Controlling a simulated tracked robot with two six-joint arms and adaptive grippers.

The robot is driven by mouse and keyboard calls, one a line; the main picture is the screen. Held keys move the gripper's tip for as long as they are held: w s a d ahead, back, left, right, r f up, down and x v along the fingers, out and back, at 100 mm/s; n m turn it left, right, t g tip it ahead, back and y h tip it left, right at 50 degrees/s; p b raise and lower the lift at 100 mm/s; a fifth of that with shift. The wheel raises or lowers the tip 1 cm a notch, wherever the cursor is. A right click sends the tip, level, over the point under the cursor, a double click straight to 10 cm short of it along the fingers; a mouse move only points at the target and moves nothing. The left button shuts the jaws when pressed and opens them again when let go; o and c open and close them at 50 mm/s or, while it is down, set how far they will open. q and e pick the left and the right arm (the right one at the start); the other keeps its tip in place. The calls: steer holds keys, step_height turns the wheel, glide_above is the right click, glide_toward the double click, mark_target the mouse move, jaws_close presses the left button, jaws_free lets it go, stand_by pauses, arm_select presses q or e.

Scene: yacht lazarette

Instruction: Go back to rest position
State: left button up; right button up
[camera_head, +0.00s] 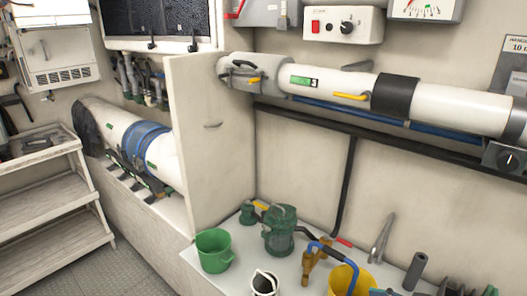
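Neither of my grippers nor my arms can be made out in the head view. The task names no object. The view looks over a white bench top (200,262) and the pale wall behind it.
On the bench stand a green bucket (214,251), a green pump-like canister (281,232), a white jug (264,283) and a yellow bucket (341,280). A white pipe (440,102) runs along the wall above. A partition panel (212,145) rises at the bench's left. Shelves (45,195) stand far left beside open floor (110,270).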

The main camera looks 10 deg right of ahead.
steer(key=w+a+f+m+g+y, duration=0.1)
steer(key=w+a+f, duration=0.1)
steer(key=a, duration=0.5)
steer(key=w+a+f+y, duration=0.1)
steer(key=w+a, duration=0.1)
steer(key=a, duration=0.6)
steer(key=s+a+f+m+h, duration=0.1)
steer(key=a+f+m+h, duration=0.3)
steer(key=a+f, duration=0.5)
steer(key=s+d+f+m+g+h, duration=0.3)
steer(key=s+f+m+g, duration=0.3)
steer(key=s+f, duration=0.6)
steer(key=s+g+h, duration=0.1)
steer(key=s+g, duration=0.1)
steer(key=s, duration=0.3)
steer(key=shift+f+h, duration=0.3)
steer(key=shift+f, duration=0.1)
steer(key=shift+w, duration=0.1)
